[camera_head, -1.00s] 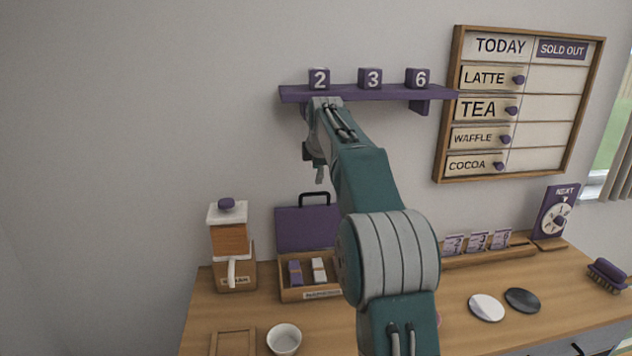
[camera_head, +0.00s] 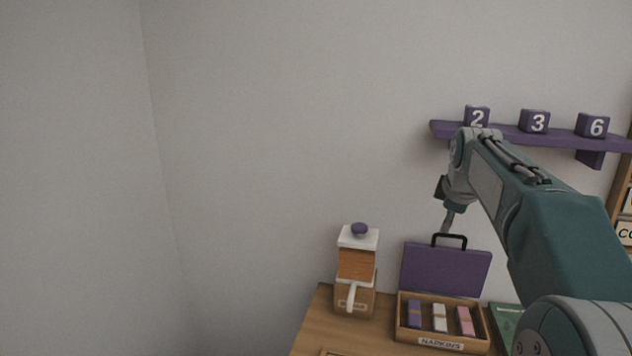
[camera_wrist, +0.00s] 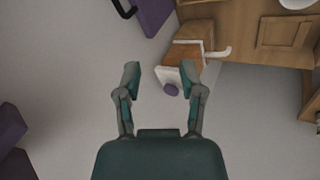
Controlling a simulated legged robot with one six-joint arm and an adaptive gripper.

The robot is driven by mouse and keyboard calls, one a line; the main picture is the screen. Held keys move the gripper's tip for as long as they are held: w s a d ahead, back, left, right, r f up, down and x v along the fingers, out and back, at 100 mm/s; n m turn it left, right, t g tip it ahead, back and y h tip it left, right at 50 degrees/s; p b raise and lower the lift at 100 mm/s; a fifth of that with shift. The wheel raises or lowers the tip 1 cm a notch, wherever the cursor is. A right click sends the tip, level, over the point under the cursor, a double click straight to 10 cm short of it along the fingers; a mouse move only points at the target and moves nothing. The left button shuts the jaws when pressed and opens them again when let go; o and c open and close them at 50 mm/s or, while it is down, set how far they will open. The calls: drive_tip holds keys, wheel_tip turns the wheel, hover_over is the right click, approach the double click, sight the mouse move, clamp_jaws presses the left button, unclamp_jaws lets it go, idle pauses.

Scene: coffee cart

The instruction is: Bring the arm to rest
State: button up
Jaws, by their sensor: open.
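My gripper (camera_wrist: 160,80) is open and empty in the wrist view, with its two fingers spread apart. Beyond the fingertips in the wrist view is a wooden dispenser with a white lid and purple knob (camera_wrist: 171,89), apart from the fingers.
A purple shelf (camera_head: 555,139) with number cubes is on the wall, close behind the wrist. The napkin box (camera_head: 441,343) with its purple lid (camera_head: 445,270) stands on the wooden counter (camera_head: 318,322), right of the dispenser (camera_head: 356,265). The wall area at left is clear.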

drive_tip(key=s+a+f+m, duration=0.1)
drive_tip(key=s+a+m, duration=0.25)
drive_tip(key=s, duration=0.55)
drive_tip(key=s+a+f+m, duration=0.25)
drive_tip(key=s+a, duration=0.25)
drive_tip(key=s, duration=0.4)
drive_tip(key=s+a+f+m, duration=0.2)
drive_tip(key=s+f, duration=0.3)
drive_tip(key=s, duration=0.2)
drive_tip(key=s+a+f+m+y, duration=0.1)
drive_tip(key=s+a+f+m, duration=0.1)
drive_tip(key=s, duration=0.6)
wheel_tip(320, 180, down, 3)
drive_tip(key=shift+s+r+m, duration=0.1)
drive_tip(key=shift+s+m, duration=0.05)
drive_tip(key=shift+m, duration=0.55)
